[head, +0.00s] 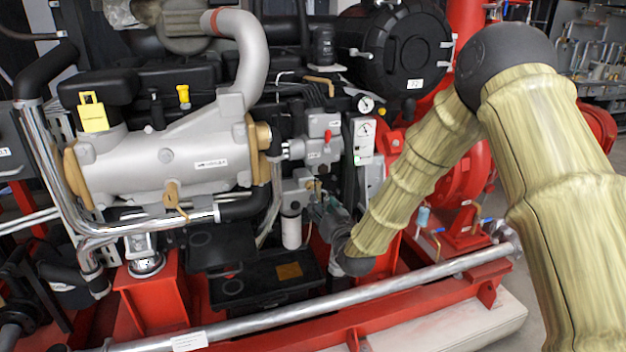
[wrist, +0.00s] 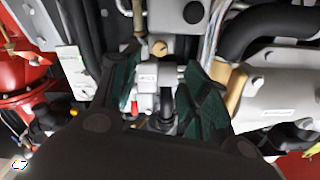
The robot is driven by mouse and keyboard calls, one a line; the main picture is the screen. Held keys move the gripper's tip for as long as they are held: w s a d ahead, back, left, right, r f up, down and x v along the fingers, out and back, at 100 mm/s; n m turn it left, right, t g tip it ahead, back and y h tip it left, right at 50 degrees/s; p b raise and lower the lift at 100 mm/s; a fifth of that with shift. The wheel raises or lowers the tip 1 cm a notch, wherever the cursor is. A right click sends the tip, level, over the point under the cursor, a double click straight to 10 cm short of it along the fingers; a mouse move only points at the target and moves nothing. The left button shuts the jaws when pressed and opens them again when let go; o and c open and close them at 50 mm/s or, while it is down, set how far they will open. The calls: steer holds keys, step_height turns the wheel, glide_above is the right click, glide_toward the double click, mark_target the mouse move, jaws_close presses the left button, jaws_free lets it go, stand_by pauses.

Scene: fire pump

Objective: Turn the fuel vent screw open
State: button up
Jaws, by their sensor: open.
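A small round brass screw head (wrist: 159,47) shows in the wrist view on the grey fuel filter housing; I take it for the fuel vent screw, but cannot be sure. In the head view the filter housing (head: 299,184) stands above a white filter canister (head: 291,230), and a small brass spot shows on it. My gripper (head: 328,208) is just right of the housing in the head view. In the wrist view my gripper (wrist: 168,75) is open, with its dark green fingers spread and nothing held. The brass head lies ahead, near the gap between the fingertips; contact cannot be told.
A grey block with a red part (head: 322,138) sits above the housing. A silver tank (head: 165,165) is to the left, and a gauge panel (head: 364,140) to the right. A long metal pipe (head: 310,310) runs along the red base frame below. Hoses crowd the area.

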mark_target(311, 187)
steer(key=r+p, duration=0.1)
steer(key=p, duration=0.1)
steer(key=shift+w+p, duration=0.15)
steer(key=shift+p, duration=0.2)
steer(key=shift+w+f+p, duration=0.15)
steer(key=shift+f+p, duration=0.2)
steer(key=shift+p, duration=0.5)
steer(key=p+x, duration=0.1)
steer(key=x, duration=0.9)
steer(key=shift+w+a, duration=0.15)
steer(key=shift+w, duration=0.15)
jaws_close()
steer(key=shift+f, duration=0.15)
